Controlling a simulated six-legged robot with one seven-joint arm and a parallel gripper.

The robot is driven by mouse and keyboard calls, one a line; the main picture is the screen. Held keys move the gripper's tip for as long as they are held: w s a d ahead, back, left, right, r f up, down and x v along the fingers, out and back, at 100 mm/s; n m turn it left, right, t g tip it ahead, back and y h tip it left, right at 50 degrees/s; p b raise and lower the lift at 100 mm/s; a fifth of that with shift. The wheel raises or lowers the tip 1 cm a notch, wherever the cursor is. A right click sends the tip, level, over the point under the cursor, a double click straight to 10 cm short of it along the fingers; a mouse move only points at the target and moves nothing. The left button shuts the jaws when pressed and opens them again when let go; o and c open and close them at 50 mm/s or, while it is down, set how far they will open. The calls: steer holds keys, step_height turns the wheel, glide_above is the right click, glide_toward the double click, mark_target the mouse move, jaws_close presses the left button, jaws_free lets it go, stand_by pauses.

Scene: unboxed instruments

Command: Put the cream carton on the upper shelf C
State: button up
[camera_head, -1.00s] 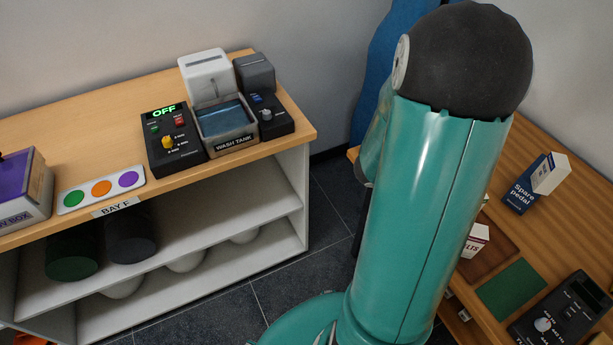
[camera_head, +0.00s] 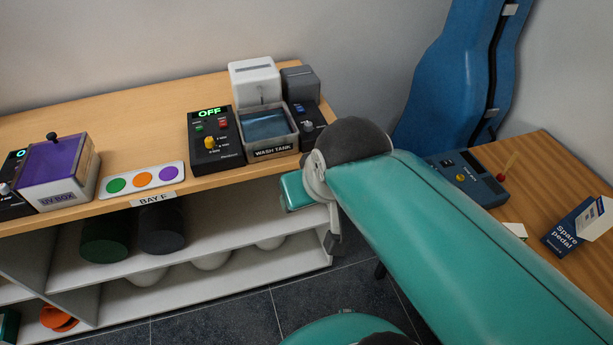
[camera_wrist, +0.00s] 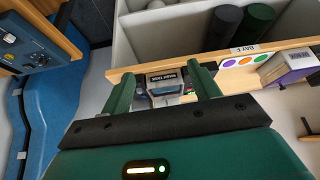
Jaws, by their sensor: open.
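My gripper (camera_wrist: 163,88) is open in the wrist view, with its two green fingers apart and nothing between them. Beyond the fingers is the wash tank on the bench. In the head view my arm stretches across the right half, and its far end is beside the wash tank end of the bench; the fingers cannot be made out there. A small pale piece (camera_head: 516,230) shows past my arm on the right table; I cannot tell whether it is the cream carton. No shelf marked C is in view; the visible shelf label reads BAY F (camera_head: 158,198).
The bench holds the wash tank (camera_head: 271,152), a control box reading OFF (camera_head: 210,158) and a UV box (camera_head: 80,197). Dark rolls (camera_head: 160,230) fill part of the shelf below. A Spare pedal box (camera_head: 563,228) and a blue device (camera_head: 468,185) stand on the right table, before a blue case (camera_head: 445,75).

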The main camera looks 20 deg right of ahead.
steer(key=w+d+f+m+t, duration=0.2)
steer(key=w+d+m, duration=0.1)
steer(key=w, duration=0.3)
steer(key=w+d+f+m+t, duration=0.1)
steer(key=w+d+f+m, duration=0.15)
steer(key=w, duration=0.35)
steer(key=w+d+f+m+h, duration=0.1)
steer(key=d+f+m+h, duration=0.2)
steer(key=d, duration=0.4)
steer(key=w+d+f+m+h, duration=0.1)
steer(key=d+f+m+h, duration=0.15)
steer(key=d+m, duration=0.4)
steer(key=m+g+h, duration=0.7)
steer(key=m+g, duration=0.1)
steer(key=g, duration=0.7)
glide_toward(518, 234)
steer(key=shift+y, duration=0.25)
steer(key=x, duration=0.4)
steer(key=w+x, duration=0.1)
steer(key=x, duration=0.7)
steer(key=shift+w+d+f, duration=0.15)
steer(key=shift+d+f, duration=0.1)
steer(key=shift+f, duration=0.1)
steer(key=c, duration=1.2)
steer(key=shift+o, duration=0.2)
